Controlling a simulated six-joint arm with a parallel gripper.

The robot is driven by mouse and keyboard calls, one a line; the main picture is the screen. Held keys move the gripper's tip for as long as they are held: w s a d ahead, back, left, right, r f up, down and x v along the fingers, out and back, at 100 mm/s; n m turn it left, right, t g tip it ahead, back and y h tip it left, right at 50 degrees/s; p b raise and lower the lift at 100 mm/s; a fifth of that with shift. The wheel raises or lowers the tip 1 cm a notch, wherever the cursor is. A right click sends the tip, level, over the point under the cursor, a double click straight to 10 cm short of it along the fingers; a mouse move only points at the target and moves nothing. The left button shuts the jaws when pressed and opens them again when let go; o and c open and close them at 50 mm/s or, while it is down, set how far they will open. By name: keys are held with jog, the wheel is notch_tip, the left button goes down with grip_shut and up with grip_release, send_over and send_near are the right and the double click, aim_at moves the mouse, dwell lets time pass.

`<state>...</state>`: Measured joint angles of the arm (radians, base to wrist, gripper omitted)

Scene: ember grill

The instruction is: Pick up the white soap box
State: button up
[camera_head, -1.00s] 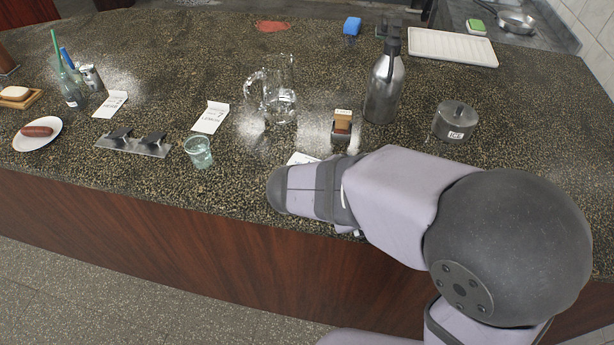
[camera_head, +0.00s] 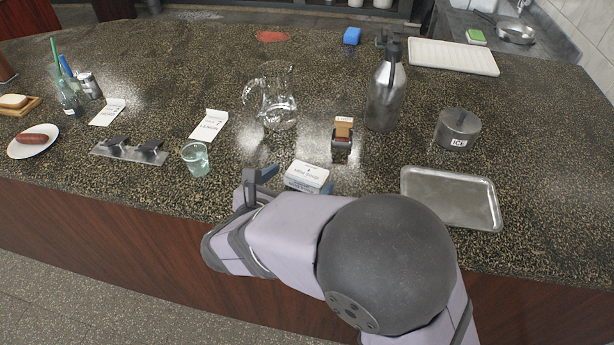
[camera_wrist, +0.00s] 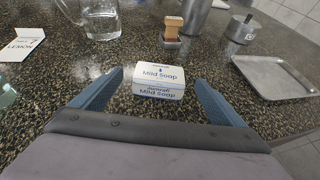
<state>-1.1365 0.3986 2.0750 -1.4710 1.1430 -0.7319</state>
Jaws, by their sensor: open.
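The white soap box (camera_head: 308,175) lies on the dark speckled counter near its front edge. In the wrist view the soap box (camera_wrist: 159,78) shows "Mild Soap" lettering and sits centred ahead, between the lines of the two blue fingers. My gripper (camera_wrist: 158,92) is open and empty, its fingertips to either side of the box's near end, with gaps between them and the box. In the head view my gripper (camera_head: 290,181) is low over the counter, beside the box; my arm hides part of it.
A glass pitcher (camera_head: 276,98), a wooden-topped stamp in a holder (camera_head: 342,134) and a steel bottle (camera_head: 385,92) stand behind the box. A metal tray (camera_head: 450,198) lies to the right. A water glass (camera_head: 196,158) stands to the left.

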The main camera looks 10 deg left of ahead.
aim_at(307, 173)
jog(key=shift+p+x, duration=0.65)
jog(key=shift+x, duration=1.95)
jog(key=shift+r, duration=0.1)
jog(key=shift+c, duration=0.4)
jog(key=c, duration=1.1)
jog(key=shift+r, duration=0.1)
notch_tip(307, 173, up, 10)
jog(key=shift+f, duration=0.1)
